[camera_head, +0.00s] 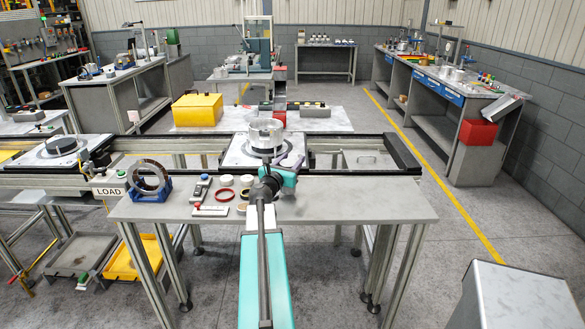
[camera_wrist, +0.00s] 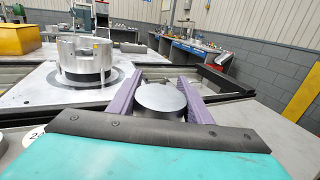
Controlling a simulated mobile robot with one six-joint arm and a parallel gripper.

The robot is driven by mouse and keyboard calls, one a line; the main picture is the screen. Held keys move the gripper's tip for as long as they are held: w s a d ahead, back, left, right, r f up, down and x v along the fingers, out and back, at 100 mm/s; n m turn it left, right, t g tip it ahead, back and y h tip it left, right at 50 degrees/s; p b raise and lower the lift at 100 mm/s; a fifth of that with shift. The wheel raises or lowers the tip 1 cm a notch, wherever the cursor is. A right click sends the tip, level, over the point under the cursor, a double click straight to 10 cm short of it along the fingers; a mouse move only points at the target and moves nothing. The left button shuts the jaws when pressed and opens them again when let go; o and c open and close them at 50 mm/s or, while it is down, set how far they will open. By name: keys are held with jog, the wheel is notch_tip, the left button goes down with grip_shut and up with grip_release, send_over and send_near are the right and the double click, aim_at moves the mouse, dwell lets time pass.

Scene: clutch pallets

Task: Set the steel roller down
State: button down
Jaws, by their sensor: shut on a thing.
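The steel roller (camera_wrist: 161,98) shows in the wrist view as a smooth grey round end face between my gripper's two purple fingers. My gripper (camera_wrist: 158,84) is shut on it, with one finger along each side. In the head view my gripper (camera_head: 291,162) is above the rear part of the near bench, at the front right of a pallet (camera_head: 236,153). I cannot make out the roller clearly there. The roller's lower part is hidden, so I cannot tell whether it touches anything below.
A silver clutch housing (camera_head: 265,134) stands on the pallet, left of my gripper; it also shows in the wrist view (camera_wrist: 84,62). The near bench (camera_head: 370,202) is bare on the right. A bearing ring in a blue stand (camera_head: 149,181) and small parts occupy its left.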

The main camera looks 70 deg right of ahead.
jog(key=shift+w+f+b, duration=0.15)
jog(key=shift+f+b, duration=0.6)
jog(key=shift+f, duration=0.4)
jog(key=shift+f, duration=0.15)
jog(key=c, duration=0.9)
grip_release()
jog(key=shift+r, duration=0.2)
jog(key=shift+a+f, duration=0.1)
jog(key=shift+a, duration=0.9)
jog(key=a, duration=0.9)
jog(key=shift+a, duration=0.4)
